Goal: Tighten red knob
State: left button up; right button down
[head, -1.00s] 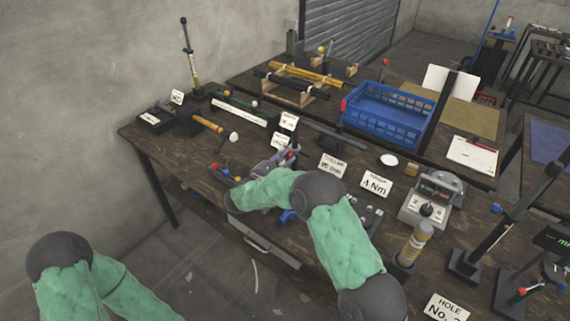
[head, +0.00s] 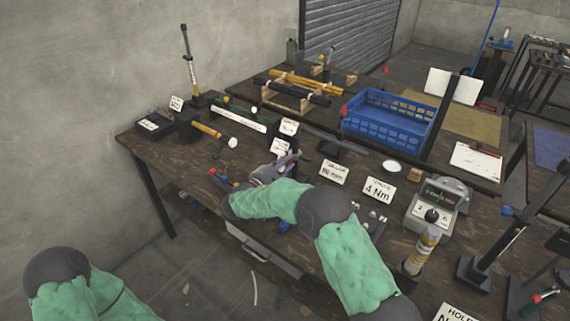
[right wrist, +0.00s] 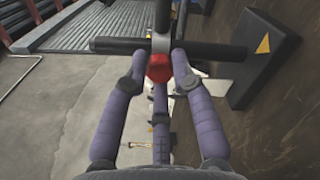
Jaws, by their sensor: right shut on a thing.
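In the right wrist view the red knob (right wrist: 158,68) sits in the middle, in front of a dark horizontal bar (right wrist: 215,49) and a pale upright post. The purple fingers of my right gripper (right wrist: 159,62) stand on both sides of it, shut on it. In the head view my right gripper (head: 268,173) is partly seen behind my green forearm, over the near edge of the workbench (head: 185,160); the knob cannot be made out there. My left gripper is out of view; only the left arm shows at bottom left.
A black block with a yellow triangle (right wrist: 257,58) stands right of the bar. On the bench are a "4 Nm" card (head: 379,189), a grey gauge box (head: 437,205), a yellow-banded cylinder (head: 422,250) and a blue crate (head: 390,120). The floor left of the bench is clear.

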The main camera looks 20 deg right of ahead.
dwell(0.4)
jog(key=c, duration=1)
grip_release()
jog(key=v, duration=1.2)
jog(key=shift+s, duration=0.1)
jog(key=shift+r, duration=0.1)
